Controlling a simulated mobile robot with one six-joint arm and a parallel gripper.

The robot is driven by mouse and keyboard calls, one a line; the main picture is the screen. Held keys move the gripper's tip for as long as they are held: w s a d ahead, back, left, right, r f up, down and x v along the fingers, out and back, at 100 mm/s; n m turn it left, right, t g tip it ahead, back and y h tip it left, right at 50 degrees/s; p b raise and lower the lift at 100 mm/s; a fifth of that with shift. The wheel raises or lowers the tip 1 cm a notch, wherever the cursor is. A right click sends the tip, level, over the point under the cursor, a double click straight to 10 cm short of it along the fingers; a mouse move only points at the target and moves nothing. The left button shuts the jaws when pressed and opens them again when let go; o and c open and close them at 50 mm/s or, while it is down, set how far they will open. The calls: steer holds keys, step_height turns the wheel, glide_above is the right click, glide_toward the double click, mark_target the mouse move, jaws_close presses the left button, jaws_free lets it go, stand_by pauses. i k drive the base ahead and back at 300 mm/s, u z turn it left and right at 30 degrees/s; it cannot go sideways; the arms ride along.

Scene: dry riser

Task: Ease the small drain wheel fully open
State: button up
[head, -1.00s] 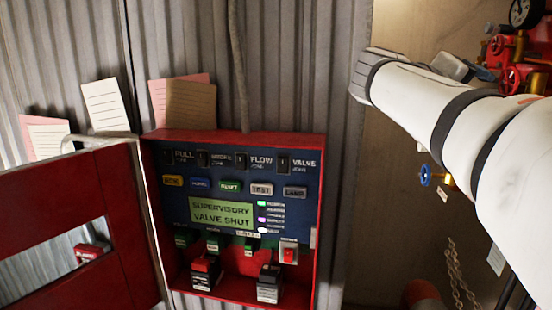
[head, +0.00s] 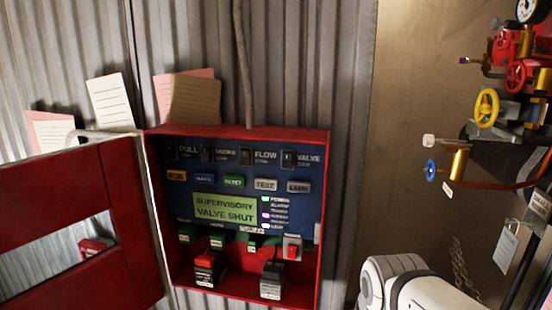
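In the head view several handwheels sit on the pipework at the right. A small blue wheel (head: 430,170) is on a brass valve, the lowest of them. A yellow wheel (head: 487,107) is above and right of it, and a red wheel (head: 515,75) is higher still. I cannot tell from this view which is the drain wheel, nor how far any is turned. My gripper cannot be made out in the head view. Only a white part of my arm shows at the bottom, below the blue wheel and apart from it.
A red alarm cabinet (head: 325,200) is on the corrugated wall, its door (head: 120,215) open to the left. Its display (head: 225,208) reads "SUPERVISORY VALVE SHUT". A chain (head: 460,262) hangs below the valves, and tags (head: 507,247) hang at right. The tan wall left of the valves is bare.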

mark_target(513, 77)
steer(key=z, duration=0.9)
steer(key=k, duration=0.3)
steer(key=u, duration=0.35)
